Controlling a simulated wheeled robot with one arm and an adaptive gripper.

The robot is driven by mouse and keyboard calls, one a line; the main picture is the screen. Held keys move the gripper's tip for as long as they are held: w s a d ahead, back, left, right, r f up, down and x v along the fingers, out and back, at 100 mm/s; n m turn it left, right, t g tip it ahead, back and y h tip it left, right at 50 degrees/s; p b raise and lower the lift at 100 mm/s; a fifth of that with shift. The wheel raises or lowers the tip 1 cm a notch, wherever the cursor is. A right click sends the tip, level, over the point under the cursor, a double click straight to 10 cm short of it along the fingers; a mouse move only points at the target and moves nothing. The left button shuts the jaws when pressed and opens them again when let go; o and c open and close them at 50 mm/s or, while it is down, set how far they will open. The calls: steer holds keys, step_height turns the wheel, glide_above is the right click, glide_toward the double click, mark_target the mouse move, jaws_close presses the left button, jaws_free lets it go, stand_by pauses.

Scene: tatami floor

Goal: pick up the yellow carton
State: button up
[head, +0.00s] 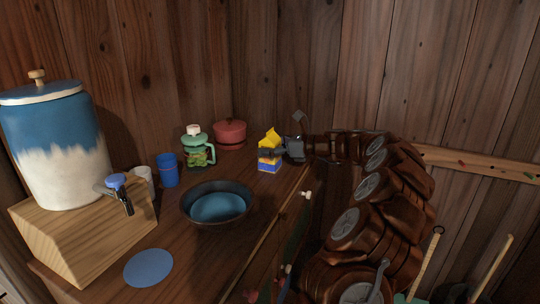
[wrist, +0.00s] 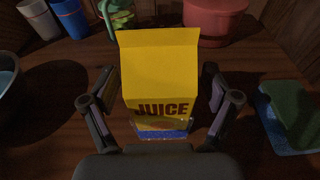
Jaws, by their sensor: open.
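The yellow carton (head: 270,148) stands upright near the right edge of the wooden table, with a blue and white lower part. In the wrist view the carton (wrist: 160,75) shows the word JUICE and stands between the two open fingers of my gripper (wrist: 160,110). There is a gap on each side, so the fingers look apart from it. In the head view my gripper (head: 284,152) reaches in from the right, close against the carton and partly hiding it.
A red pot (head: 230,134) and a green teapot-like jug (head: 197,148) stand behind and left of the carton. A dark bowl (head: 217,203), blue cup (head: 167,170), white cup (head: 143,178) and blue disc (head: 148,267) are further left. A green and blue sponge-like block (wrist: 290,115) lies right of my gripper.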

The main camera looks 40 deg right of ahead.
steer(key=c, duration=1.5)
